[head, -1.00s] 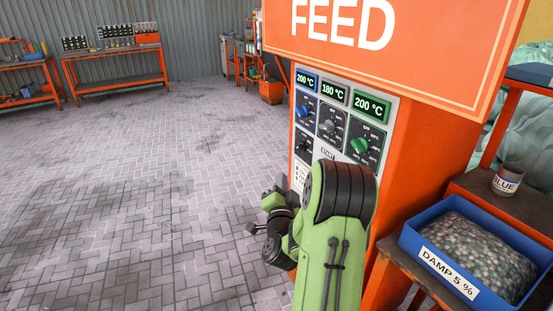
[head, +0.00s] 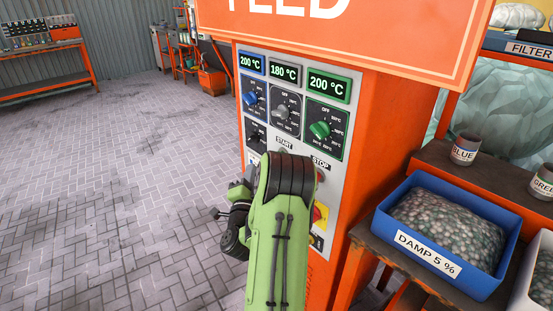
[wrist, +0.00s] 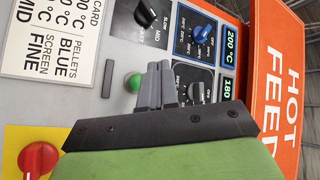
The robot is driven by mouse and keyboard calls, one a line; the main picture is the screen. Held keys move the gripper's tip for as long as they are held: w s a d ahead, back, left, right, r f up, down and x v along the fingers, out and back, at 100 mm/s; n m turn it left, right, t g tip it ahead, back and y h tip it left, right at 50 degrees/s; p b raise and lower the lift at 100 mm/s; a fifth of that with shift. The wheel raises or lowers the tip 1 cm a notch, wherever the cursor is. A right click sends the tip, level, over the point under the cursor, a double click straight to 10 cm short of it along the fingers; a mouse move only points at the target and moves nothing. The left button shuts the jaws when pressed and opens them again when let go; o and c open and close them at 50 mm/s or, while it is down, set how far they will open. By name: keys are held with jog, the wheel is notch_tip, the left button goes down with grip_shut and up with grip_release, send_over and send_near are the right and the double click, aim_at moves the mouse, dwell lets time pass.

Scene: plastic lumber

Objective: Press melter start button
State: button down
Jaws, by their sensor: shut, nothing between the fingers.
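The control panel (head: 262,105) of the orange feed machine carries three temperature displays and several knobs. A START label (head: 284,143) shows on it just above my arm; the button below it is hidden by the arm in the head view. In the wrist view a round green button (wrist: 133,83) stands on the grey panel. My gripper (wrist: 158,66) is shut and empty, its grey fingertips just right of the green button and slightly overlapping its edge in the picture. I cannot tell whether they touch. The fingers are hidden in the head view.
A STOP label (head: 320,163) sits right of my arm. A red knob on a yellow plate (wrist: 38,158) is lower left in the wrist view. A blue tray marked DAMP 5 % (head: 452,265) stands at right. The paved floor (head: 110,170) at left is clear.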

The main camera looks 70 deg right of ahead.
jog(key=s+d, duration=0.2)
jog(key=d, duration=0.3)
jog(key=shift+s+d+b, duration=0.2)
jog(key=shift+s+b, duration=0.15)
jog(key=shift+b, duration=0.1)
dwell(1.6)
jog(key=shift+s+d, duration=0.2)
jog(key=shift+d, duration=0.15)
jog(key=shift+s+d, duration=0.25)
jog(key=shift+d, duration=0.25)
dwell(0.8)
jog(key=shift+w+a, duration=0.4)
jog(key=shift+a, duration=0.45)
jog(key=shift+w+a+p, duration=0.25)
jog(key=shift+w+a, duration=0.15)
jog(key=shift+a, duration=0.35)
jog(key=shift+w+a+p, duration=0.2)
jog(key=shift+w+a, duration=0.15)
jog(key=shift+a, duration=0.4)
jog(key=shift+w+a+p, duration=0.25)
jog(key=shift+w+a, duration=0.15)
jog(key=shift+a, duration=0.35)
